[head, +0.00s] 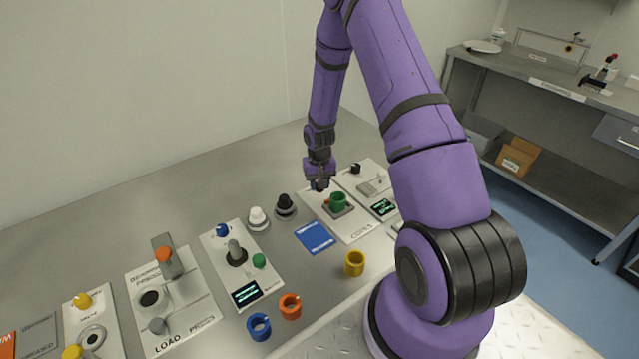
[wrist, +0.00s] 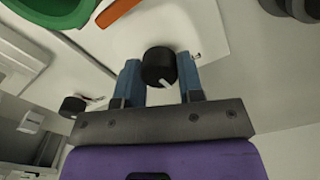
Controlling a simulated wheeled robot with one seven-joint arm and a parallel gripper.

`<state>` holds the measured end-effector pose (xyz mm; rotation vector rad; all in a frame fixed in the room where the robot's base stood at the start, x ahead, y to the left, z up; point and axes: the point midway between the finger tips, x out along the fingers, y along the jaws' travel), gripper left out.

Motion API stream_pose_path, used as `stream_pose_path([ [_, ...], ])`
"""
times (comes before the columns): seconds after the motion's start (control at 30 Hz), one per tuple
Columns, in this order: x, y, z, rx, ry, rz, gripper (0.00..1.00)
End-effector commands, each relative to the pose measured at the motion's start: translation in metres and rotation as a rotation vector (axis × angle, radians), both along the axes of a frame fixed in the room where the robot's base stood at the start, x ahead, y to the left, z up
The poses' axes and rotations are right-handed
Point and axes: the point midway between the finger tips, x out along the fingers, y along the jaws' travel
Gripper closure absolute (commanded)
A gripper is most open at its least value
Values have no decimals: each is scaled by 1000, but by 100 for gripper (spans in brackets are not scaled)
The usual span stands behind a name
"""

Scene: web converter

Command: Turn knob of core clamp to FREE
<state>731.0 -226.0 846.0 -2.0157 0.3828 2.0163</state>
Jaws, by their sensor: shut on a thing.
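My gripper (head: 319,184) is lowered at the back of a pale panel (head: 352,232). In the wrist view its two blue fingers (wrist: 159,66) are on either side of a round black knob (wrist: 157,65) and shut on it. The knob has a white pointer mark, seen on its near rim. In the head view the gripper hides this knob. A green cup-like part (head: 338,201) stands on a grey base on the same panel; it also shows in the wrist view (wrist: 38,22) with an orange lever (wrist: 118,11) beside it. I cannot read the words around the knob.
A neighbouring panel to the right carries another black knob (head: 356,168) and a small display (head: 384,207). A blue card (head: 315,237) and a yellow ring (head: 355,263) lie in front.

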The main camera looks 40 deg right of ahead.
Motion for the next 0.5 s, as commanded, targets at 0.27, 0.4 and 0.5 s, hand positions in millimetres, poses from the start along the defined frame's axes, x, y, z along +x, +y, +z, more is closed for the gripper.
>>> stream_pose_path([
  [0.27,1,0,0,0,-1,259,89],
  [0.4,1,0,0,0,-1,376,89],
  [0.5,1,0,0,0,-1,450,89],
])
